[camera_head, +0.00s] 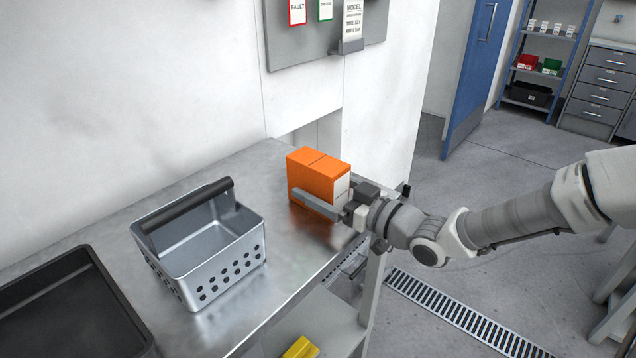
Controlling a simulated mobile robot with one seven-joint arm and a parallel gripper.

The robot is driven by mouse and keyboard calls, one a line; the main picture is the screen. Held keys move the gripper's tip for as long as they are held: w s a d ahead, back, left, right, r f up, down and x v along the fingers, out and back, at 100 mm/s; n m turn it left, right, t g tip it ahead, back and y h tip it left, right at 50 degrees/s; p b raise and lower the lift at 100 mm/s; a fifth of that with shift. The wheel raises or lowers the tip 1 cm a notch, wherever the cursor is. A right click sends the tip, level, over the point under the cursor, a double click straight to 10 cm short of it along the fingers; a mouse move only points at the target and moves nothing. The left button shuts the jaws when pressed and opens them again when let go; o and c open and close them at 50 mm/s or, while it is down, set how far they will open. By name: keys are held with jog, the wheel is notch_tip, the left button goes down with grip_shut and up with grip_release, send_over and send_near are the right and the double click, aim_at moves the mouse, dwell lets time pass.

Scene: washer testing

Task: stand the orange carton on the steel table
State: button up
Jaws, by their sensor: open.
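The orange carton (313,172) stands upright near the far right end of the steel table (277,256). It has a white label on its right side. My gripper (335,200) reaches in from the right at the carton, with one finger along its near face. The other finger is mostly hidden behind the carton. The jaws are open, and I cannot tell whether a finger touches the carton.
A perforated metal basket (228,262) with a dark handle stands left of the carton. A black tray (70,315) lies at the near left. The wall rises behind the table. A yellow object (300,348) is on the lower shelf.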

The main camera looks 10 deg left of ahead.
jog(key=p+v, duration=0.3)
jog(key=v, duration=0.7)
jog(key=shift+s+d, duration=0.35)
jog(key=shift+d, duration=0.2)
jog(key=shift+w+p, duration=0.1)
jog(key=shift+p, duration=0.2)
